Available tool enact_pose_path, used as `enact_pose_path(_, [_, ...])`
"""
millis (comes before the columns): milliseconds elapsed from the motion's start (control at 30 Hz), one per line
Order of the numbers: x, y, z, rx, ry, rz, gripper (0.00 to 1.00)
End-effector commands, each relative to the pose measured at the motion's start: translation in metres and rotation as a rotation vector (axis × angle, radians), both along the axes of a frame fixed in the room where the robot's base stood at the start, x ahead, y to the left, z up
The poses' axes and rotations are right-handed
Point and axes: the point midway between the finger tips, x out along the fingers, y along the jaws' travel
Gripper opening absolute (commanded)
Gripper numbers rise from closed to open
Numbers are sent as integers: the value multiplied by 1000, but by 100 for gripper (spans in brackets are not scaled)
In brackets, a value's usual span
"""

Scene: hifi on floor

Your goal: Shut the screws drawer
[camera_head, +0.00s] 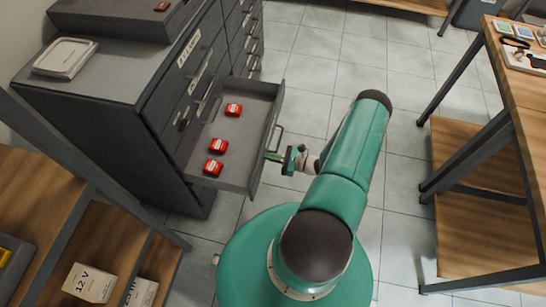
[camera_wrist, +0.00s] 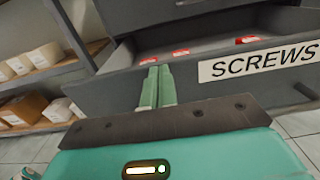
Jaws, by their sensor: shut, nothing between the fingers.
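The screws drawer (camera_head: 264,108) is pulled out of the grey cabinet (camera_head: 101,85). Its front bears a SCREWS label (camera_wrist: 262,63) in the wrist view. Three red boxes lie inside it: one near the back (camera_head: 233,110), one in the middle (camera_head: 217,146) and one near the near side (camera_head: 213,167). My gripper (camera_head: 272,156) is shut and empty, at the outer side of the drawer front beside its handle (camera_head: 278,139). In the wrist view my fingers (camera_wrist: 157,86) are together in front of the drawer front. I cannot tell whether they touch it.
A wooden shelf unit with boxes (camera_head: 90,283) stands at the near left. A wooden table (camera_head: 527,90) with a lower shelf stands at the right. Tiled floor (camera_head: 320,70) is free between cabinet and table. A white case (camera_head: 65,58) lies on the cabinet.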

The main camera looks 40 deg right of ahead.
Motion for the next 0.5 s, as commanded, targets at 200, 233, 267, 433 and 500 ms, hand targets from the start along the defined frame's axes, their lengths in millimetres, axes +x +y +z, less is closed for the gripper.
enact_pose_path(200, [2,1,0,0,0,0,0])
enact_pose_path(233, [3,2,0,1,-1,0,0])
enact_pose_path(267, [4,3,0,1,-1,0,0])
enact_pose_path(433, [19,15,0,1,-2,2,0])
enact_pose_path(500, [29,23,1,2,-2,2,0])
